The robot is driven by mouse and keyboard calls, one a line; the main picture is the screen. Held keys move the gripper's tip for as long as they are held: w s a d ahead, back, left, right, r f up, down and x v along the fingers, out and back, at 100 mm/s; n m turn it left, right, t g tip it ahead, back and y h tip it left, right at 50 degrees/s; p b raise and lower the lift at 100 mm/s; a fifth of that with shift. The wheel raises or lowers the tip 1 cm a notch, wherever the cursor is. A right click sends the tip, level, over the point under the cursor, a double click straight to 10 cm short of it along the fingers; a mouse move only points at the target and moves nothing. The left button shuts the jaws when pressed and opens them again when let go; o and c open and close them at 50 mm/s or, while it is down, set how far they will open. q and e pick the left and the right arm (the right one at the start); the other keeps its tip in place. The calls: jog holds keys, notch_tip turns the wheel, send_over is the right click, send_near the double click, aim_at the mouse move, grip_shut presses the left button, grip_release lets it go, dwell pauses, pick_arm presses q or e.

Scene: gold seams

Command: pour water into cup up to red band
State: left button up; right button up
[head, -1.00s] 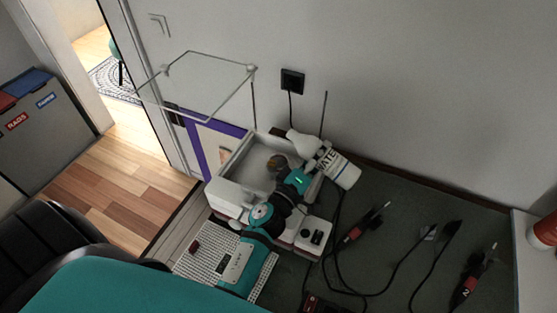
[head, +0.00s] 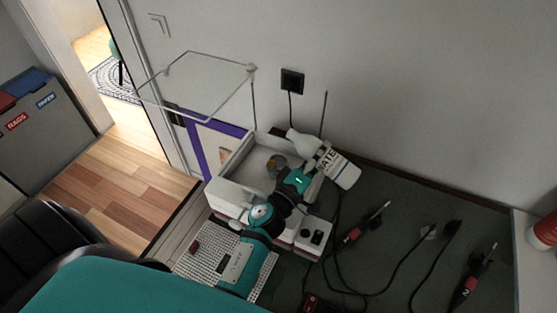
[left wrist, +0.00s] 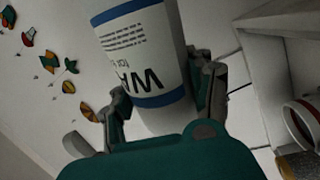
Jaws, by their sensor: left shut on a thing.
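A white bottle (head: 341,171) with blue bands and lettering that reads as part of "WATER" is tilted, its neck pointing up and left toward the basin. My left gripper (head: 318,160) is shut on the bottle; the left wrist view shows the bottle (left wrist: 150,55) between its two fingers (left wrist: 163,100). In the left wrist view, a white round-rimmed cup (left wrist: 291,124) with a reddish band stands at the right edge, partly cut off. Its water level cannot be told. In the head view, a small brownish round thing (head: 277,162) lies in the basin, partly behind my arm. My right gripper is not in view.
The white basin (head: 228,190) stands by the wall with a control box (head: 314,236) beside it. Cables and red-handled tools (head: 352,236) lie on the dark bench to the right. A perforated mat (head: 197,258) lies in front.

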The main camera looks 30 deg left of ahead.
aim_at(300, 148)
pick_arm(q)
jog(key=shift+r, duration=0.1)
